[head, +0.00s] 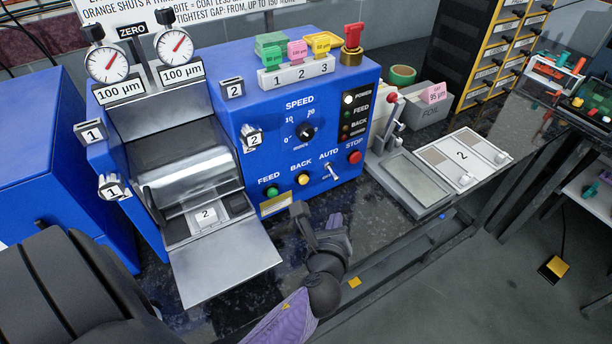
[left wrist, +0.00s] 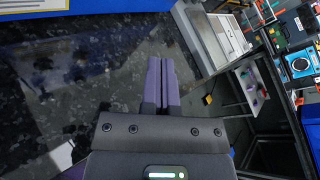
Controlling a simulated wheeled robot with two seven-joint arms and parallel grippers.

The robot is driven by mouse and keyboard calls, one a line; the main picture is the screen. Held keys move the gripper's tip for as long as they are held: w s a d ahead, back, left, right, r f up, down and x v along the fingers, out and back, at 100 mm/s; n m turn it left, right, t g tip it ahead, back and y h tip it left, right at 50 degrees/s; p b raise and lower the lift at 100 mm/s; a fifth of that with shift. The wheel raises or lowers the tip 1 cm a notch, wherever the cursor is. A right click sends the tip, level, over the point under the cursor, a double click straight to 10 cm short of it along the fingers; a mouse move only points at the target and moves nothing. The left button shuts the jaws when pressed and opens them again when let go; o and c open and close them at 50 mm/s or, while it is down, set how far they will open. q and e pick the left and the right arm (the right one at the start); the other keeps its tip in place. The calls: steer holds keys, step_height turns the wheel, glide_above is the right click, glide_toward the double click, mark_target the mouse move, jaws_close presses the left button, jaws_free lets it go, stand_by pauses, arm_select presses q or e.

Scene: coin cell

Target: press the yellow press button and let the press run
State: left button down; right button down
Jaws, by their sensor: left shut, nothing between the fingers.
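A blue machine (head: 230,150) stands on the dark counter. Its lower front panel has a round yellow button (head: 303,179) under the word BACK, between a green FEED button (head: 272,191) and an AUTO switch (head: 332,172). A red STOP button (head: 355,157) is at the right. My left gripper (head: 335,221) is below and right of the yellow button, apart from it. In the left wrist view its purple fingers (left wrist: 160,64) are together and empty, over the dark counter. The yellow button is not in that view. My right gripper is not in view.
A steel tray (head: 225,272) juts out from the machine's rollers (head: 185,185). A grey lever tool (head: 410,180) and a white tray marked 2 (head: 468,157) stand to the right. A yellow-topped pedal (head: 555,268) is on the floor. The counter before the buttons is clear.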

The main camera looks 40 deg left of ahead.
mark_target(304, 180)
arm_select(q)
steer(key=w+a, duration=0.3)
steer(key=a, duration=0.5)
steer(key=shift+w, duration=0.15)
steer(key=shift+a, duration=0.1)
stand_by(1.8)
steer(key=shift+w+a+p, duration=0.15)
steer(key=shift+a+p, duration=0.15)
steer(key=shift+a, duration=0.05)
